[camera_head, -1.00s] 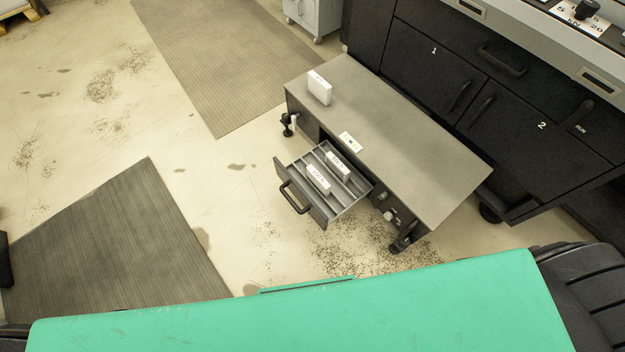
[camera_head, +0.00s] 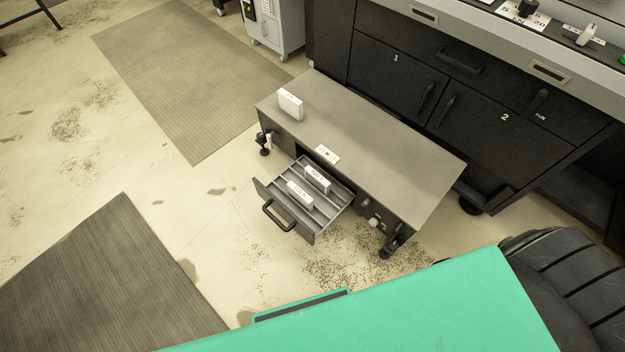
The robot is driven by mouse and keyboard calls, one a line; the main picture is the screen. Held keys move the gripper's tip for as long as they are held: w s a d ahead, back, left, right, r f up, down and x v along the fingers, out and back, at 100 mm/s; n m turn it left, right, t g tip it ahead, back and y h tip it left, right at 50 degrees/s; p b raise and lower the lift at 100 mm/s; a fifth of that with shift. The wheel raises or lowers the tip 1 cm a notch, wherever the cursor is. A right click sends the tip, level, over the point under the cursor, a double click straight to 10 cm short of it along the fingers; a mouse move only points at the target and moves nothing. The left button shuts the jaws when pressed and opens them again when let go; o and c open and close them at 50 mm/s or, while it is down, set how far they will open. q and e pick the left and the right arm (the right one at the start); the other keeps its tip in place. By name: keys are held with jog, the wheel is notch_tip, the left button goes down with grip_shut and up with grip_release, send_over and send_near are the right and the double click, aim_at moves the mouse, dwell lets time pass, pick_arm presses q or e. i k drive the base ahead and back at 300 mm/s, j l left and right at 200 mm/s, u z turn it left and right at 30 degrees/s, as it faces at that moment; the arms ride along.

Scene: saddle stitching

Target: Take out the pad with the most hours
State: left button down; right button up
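A low grey bench (camera_head: 390,151) stands in the middle of the view with its drawer (camera_head: 325,224) pulled open. Two white labelled pads stand in the drawer's slots: a front pad (camera_head: 299,195) and a rear pad (camera_head: 317,179). A third white pad (camera_head: 290,105) stands on the bench top near its left end. The print on the pads is too small to read. A small white card (camera_head: 327,154) lies on the bench top above the drawer. Neither of my grippers is in view.
A large black machine (camera_head: 400,95) with doors marked 1 and 2 stands behind the bench. A grey cabinet (camera_head: 275,28) is at the top. Dark mats (camera_head: 105,275) and (camera_head: 185,75) lie on the stained floor. Floor left of the drawer is clear. My green body fills the bottom.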

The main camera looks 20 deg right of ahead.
aim_at(319, 182)
jog(key=z, duration=1.4)
jog(key=j+z, duration=0.9)
jog(key=k+j+z, duration=0.15)
jog(key=j+z, duration=0.15)
jog(key=z, duration=0.15)
jog(key=k+j+z, duration=0.15)
jog(key=j+z, duration=0.3)
jog(key=k+j+z, duration=0.2)
jog(key=z, duration=0.25)
